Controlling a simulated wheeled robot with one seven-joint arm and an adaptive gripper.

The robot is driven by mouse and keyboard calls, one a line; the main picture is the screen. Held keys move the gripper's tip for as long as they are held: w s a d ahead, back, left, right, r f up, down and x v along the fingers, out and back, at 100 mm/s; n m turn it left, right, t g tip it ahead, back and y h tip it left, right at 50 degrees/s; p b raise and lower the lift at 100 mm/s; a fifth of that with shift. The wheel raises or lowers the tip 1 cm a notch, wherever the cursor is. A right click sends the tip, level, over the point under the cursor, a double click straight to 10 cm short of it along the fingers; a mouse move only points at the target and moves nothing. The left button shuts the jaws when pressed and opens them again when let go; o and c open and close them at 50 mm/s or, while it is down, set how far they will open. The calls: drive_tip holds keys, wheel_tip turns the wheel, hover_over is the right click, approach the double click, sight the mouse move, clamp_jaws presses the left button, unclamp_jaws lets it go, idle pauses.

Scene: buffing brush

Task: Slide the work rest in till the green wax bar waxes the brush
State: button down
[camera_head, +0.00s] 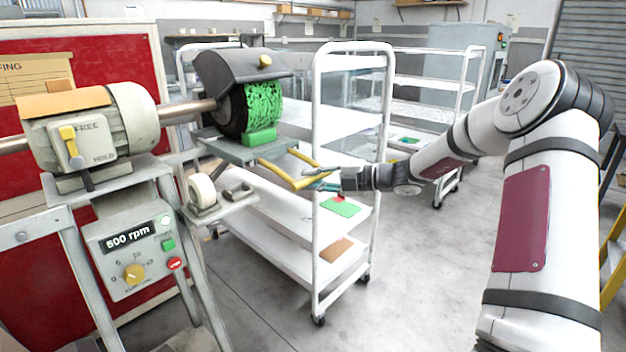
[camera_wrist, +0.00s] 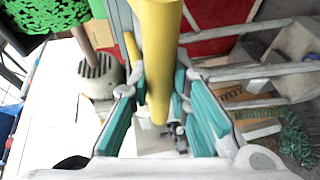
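The brush (camera_head: 233,110) hangs under a dark hood, its right face largely coated green. The green wax bar (camera_head: 259,136) stands on the grey work rest (camera_head: 228,150), right under the brush face and seemingly touching it. The work rest's yellow handle (camera_head: 275,172) reaches right to a crossbar. My gripper (camera_head: 322,181) is at this crossbar. In the wrist view, the yellow bar (camera_wrist: 158,60) runs between the teal fingers of my gripper (camera_wrist: 159,80), which close in on both its sides. Green brush bristles (camera_wrist: 45,14) show at the upper left there.
The motor (camera_head: 95,118) and a control box reading 500 rpm (camera_head: 125,237) stand left, with a FREE/HOLD lever (camera_head: 70,145). A small roller (camera_head: 201,191) sits on a lower shelf. White trolleys (camera_head: 318,230) stand behind the handle. Floor (camera_head: 420,270) is clear at centre right.

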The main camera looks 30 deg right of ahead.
drive_tip(key=shift+s, duration=0.1)
drive_tip(key=s+d+p, duration=0.3)
drive_tip(key=s+p, duration=0.3)
drive_tip(key=s, duration=0.2)
drive_tip(key=s+d+p, duration=0.3)
drive_tip(key=s+p, duration=0.3)
drive_tip(key=s, duration=0.3)
drive_tip(key=shift+s+d+p, duration=0.2)
drive_tip(key=shift+s+p, duration=0.1)
drive_tip(key=shift+p, duration=0.1)
drive_tip(key=c, duration=1.5)
unclamp_jaws()
drive_tip(key=v, duration=1.2)
drive_tip(key=shift+r, duration=0.1)
drive_tip(key=shift+a, duration=0.1)
